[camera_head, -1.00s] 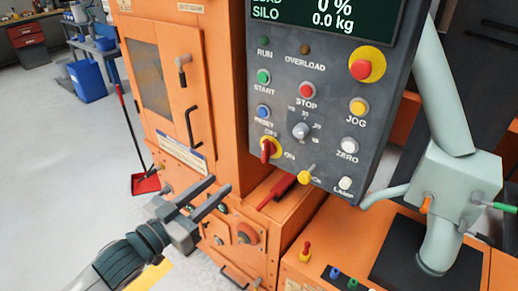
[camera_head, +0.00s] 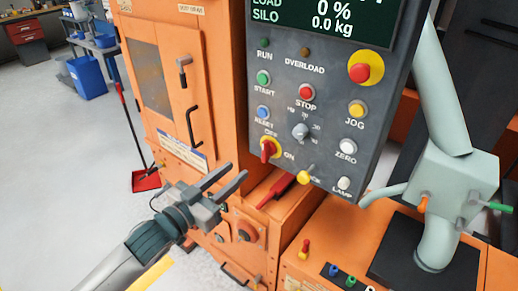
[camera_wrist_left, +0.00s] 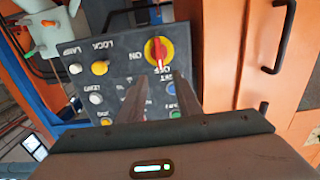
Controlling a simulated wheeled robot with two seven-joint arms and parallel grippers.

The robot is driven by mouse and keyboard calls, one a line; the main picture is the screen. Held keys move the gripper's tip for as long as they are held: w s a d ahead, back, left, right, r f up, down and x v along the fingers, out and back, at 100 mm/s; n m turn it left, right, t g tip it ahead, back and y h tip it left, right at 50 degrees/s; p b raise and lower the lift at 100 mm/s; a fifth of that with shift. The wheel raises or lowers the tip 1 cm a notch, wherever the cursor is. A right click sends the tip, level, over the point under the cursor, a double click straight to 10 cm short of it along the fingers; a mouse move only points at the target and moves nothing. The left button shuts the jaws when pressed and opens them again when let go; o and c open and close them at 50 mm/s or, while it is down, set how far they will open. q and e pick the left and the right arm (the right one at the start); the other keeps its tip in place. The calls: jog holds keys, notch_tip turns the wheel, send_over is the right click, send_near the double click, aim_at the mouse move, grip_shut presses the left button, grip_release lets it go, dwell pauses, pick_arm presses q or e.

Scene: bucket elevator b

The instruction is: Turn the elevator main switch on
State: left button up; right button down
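The main switch (camera_head: 267,149) is a red handle on a yellow disc, low on the left of the grey control panel (camera_head: 333,115). OFF is printed at its upper left and ON at its lower right; the handle stands roughly upright, nearer OFF. In the left wrist view the main switch (camera_wrist_left: 158,52) appears beyond the fingertips, beside the word OFF. My left gripper (camera_head: 238,170) is open and empty, below and left of the switch, apart from it. Its fingers (camera_wrist_left: 162,88) show a gap in the wrist view. My right gripper is not in view.
Start (camera_head: 264,77), reset (camera_head: 263,112) and stop (camera_head: 307,91) buttons sit above the switch; a yellow lock knob (camera_head: 304,177) is close at its right. The orange cabinet (camera_head: 170,90) with a black handle stands at left. A red lever (camera_head: 277,190) lies below the panel.

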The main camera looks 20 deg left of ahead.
aim_at(263, 149)
pick_arm(q)
jog(key=p+x, duration=0.2)
jog(key=x, duration=0.7)
jog(key=shift+w+d, duration=0.1)
jog(key=shift+w, duration=0.25)
jog(key=shift+p+x, duration=0.4)
jog(key=shift+x, duration=0.5)
jog(key=shift+c, duration=0.7)
grip_shut()
